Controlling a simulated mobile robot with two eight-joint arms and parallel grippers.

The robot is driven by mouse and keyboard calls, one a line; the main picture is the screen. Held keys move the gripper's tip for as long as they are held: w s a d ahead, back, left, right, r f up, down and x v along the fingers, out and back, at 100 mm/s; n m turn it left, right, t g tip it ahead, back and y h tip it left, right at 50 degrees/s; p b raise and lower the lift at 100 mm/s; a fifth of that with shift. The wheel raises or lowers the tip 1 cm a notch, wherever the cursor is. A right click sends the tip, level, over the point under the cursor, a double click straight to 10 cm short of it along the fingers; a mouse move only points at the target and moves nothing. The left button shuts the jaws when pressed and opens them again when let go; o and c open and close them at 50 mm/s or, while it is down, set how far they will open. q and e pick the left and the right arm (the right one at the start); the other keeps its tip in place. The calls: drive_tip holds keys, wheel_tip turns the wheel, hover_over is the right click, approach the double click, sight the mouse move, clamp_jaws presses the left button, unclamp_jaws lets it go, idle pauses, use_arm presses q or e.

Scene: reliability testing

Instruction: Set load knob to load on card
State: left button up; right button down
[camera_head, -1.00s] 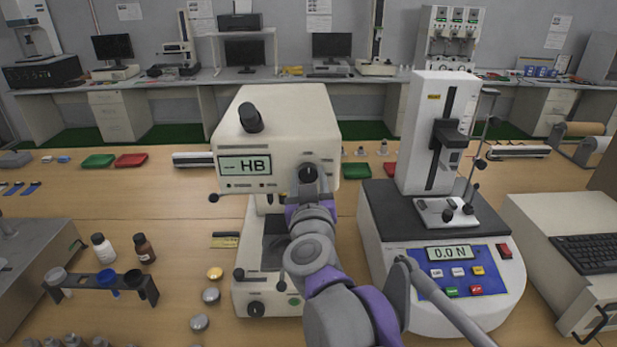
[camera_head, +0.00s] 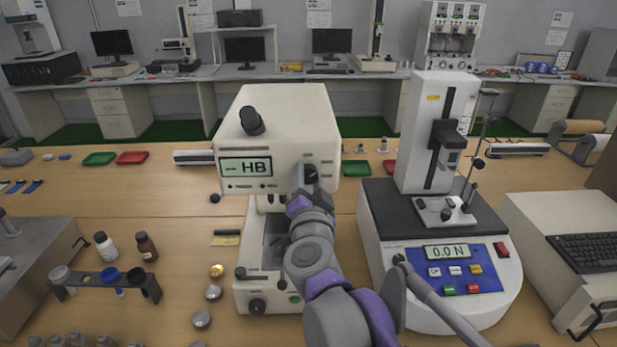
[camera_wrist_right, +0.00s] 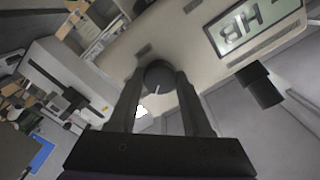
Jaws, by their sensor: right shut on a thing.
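The load knob (camera_wrist_right: 158,76), dark and round with a pale pointer line, is on the cream hardness tester (camera_head: 285,115), right of its "HB" display (camera_head: 246,167). My right gripper (camera_wrist_right: 158,84) is shut on the knob, one finger on each side in the wrist view. In the head view, the right gripper (camera_head: 311,178) and wrist cover most of the knob and any marks around it. A small yellow card (camera_head: 226,241) lies on the table left of the tester's base; its writing is too small to read. My left gripper is not in view.
A force tester (camera_head: 440,220) reading 0.0 N stands close on the right. Bottles (camera_head: 146,247) and a dark cup rack (camera_head: 105,284) stand at left. Small metal discs (camera_head: 213,292) lie by the tester's base.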

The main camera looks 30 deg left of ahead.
drive_tip(key=m+p, duration=0.1)
drive_tip(key=m, duration=0.5)
drive_tip(key=shift+m, duration=0.3)
drive_tip(key=m+p, duration=0.1)
drive_tip(key=m, duration=0.5)
drive_tip(key=m+p, duration=0.2)
drive_tip(key=m, duration=0.4)
drive_tip(key=shift+r+m, duration=0.1)
drive_tip(key=shift+m, duration=0.3)
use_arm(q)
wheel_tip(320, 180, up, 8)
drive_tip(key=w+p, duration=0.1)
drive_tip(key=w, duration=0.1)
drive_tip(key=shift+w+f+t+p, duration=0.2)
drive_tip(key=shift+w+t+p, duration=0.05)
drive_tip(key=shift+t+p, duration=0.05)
use_arm(e)
drive_tip(key=m, duration=0.5)
drive_tip(key=shift+m, duration=0.3)
drive_tip(key=shift+c, duration=1.7)
unclamp_jaws()
drive_tip(key=shift+s, duration=0.1)
